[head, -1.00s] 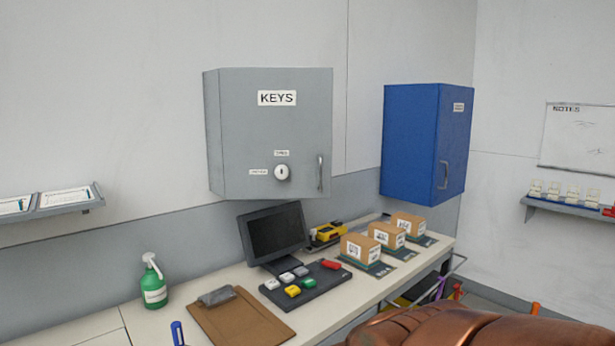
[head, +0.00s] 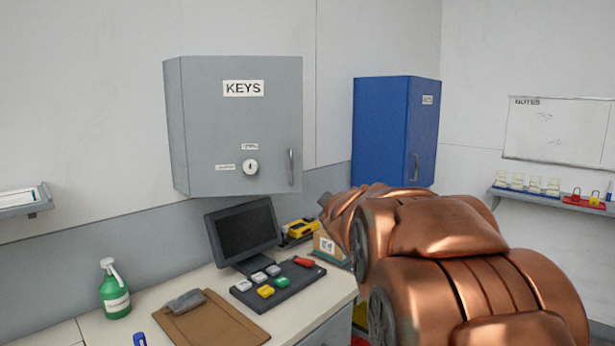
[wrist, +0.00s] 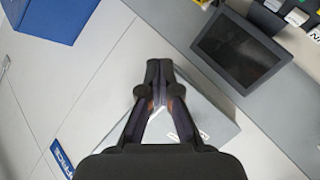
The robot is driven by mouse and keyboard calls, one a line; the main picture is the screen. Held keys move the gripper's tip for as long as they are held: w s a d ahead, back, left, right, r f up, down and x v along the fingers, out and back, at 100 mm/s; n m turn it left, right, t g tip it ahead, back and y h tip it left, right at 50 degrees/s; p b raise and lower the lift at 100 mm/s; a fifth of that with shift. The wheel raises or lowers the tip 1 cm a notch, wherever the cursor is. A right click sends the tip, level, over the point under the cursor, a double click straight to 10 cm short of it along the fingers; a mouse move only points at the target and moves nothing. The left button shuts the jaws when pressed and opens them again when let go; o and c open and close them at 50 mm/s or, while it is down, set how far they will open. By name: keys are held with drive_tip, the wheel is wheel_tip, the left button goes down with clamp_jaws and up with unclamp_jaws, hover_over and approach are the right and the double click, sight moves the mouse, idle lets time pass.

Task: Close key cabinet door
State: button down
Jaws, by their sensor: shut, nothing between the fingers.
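The grey key cabinet (head: 222,125) hangs on the left wall in the head view. Its door bears a KEYS label, a round lock knob (head: 251,167) and a bar handle (head: 291,167) at the right. No gap shows along the door's edges from here, but I cannot tell whether it is fully shut. In the head view my copper arm fills the lower right and my gripper is not clearly visible. In the wrist view my gripper (wrist: 159,85) is shut and empty. The grey cabinet (wrist: 215,128) shows behind it, upside down and partly hidden.
A blue cabinet (head: 382,130) hangs to the right. The counter below holds a monitor (head: 243,232), a button panel (head: 290,293), a clipboard (head: 213,322), a green spray bottle (head: 115,292) and a box (head: 326,245). A shelf (head: 555,200) is at the far right.

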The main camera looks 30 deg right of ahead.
sight(297, 171)
drive_tip(key=w+d+r+n+t+y+b, duration=0.1)
drive_tip(key=w+d+r+n+t+y, duration=0.1)
drive_tip(key=r+n+t+y, duration=0.3)
drive_tip(key=w+d+r+n+t+y, duration=0.2)
drive_tip(key=d+r+n, duration=0.1)
drive_tip(key=r+n, duration=0.35)
drive_tip(key=s+a+f+n+g+y, duration=0.2)
drive_tip(key=s+f+n+g+y, duration=0.1)
drive_tip(key=s+f+n+y, duration=0.35)
drive_tip(key=shift+n+y, duration=0.25)
drive_tip(key=shift+n, duration=0.35)
drive_tip(key=shift+w+a+r+p, duration=0.2)
drive_tip(key=shift+w+p, duration=0.35)
drive_tip(key=shift+w, duration=1.9)
drive_tip(key=shift+w+a+r+p, duration=0.15)
drive_tip(key=shift+w+a+p, duration=0.3)
drive_tip(key=shift+w, duration=1.95)
drive_tip(key=shift+w+a+r+p, duration=0.15)
drive_tip(key=shift+w+p, duration=0.45)
drive_tip(key=shift+w, duration=1.85)
drive_tip(key=shift+w, duration=0.15)
